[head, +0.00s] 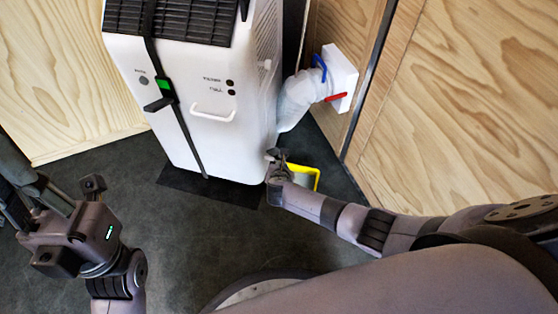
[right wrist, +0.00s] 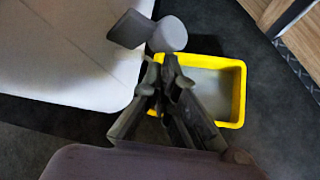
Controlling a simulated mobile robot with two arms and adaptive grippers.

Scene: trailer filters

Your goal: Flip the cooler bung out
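The cooler (head: 185,95) is a white upright unit with a dark strap down its front. It also fills the left of the right wrist view (right wrist: 70,50). A grey bung (right wrist: 168,35) with a rounded end sticks out at the cooler's lower edge in the right wrist view. My right gripper (right wrist: 161,66) has its fingertips together just below the bung; I cannot tell whether they touch it. In the head view the right gripper (head: 277,158) is at the cooler's lower right corner and hides the bung. My left gripper (head: 25,190) is far left, its fingertips cut off or unclear.
A yellow-rimmed tray (right wrist: 238,95) with a grey inside sits on the floor beside the cooler, under my right gripper. A white hose (head: 300,95) runs from the cooler to a wall plate (head: 342,77) with blue and red clips. Wooden walls enclose the dark floor.

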